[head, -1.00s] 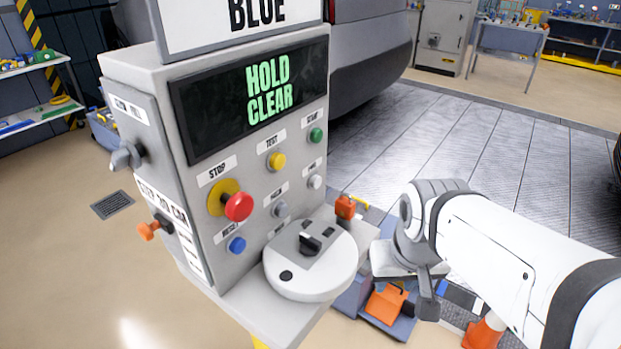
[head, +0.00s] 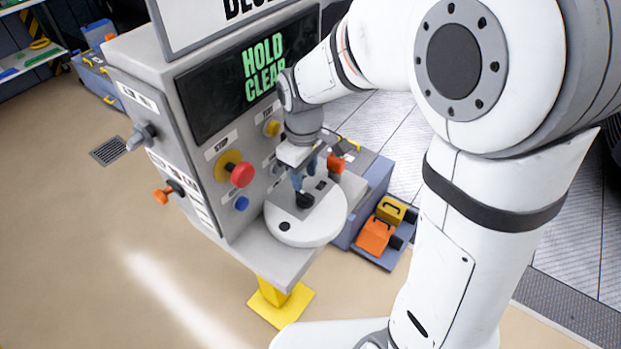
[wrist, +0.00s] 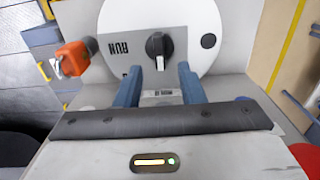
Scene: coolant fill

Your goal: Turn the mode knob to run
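The black mode knob (head: 305,200) sits on a grey plate on the round white disc (head: 330,222) at the front of the control console. In the wrist view the knob (wrist: 159,46) has a white pointer mark, and the word RUN (wrist: 118,48) is printed to its left. My gripper (head: 304,176) is above the disc, pointing down. In the wrist view its two blue fingers (wrist: 158,68) are apart with nothing between them; the knob lies just beyond their tips. I cannot see any contact.
The console screen (head: 255,80) reads HOLD CLEAR. A red stop button (head: 242,174) and a blue button (head: 242,203) are close left of my gripper. An orange-red handle (wrist: 74,57) is near the disc. Orange and yellow containers (head: 375,236) stand on the floor to the right.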

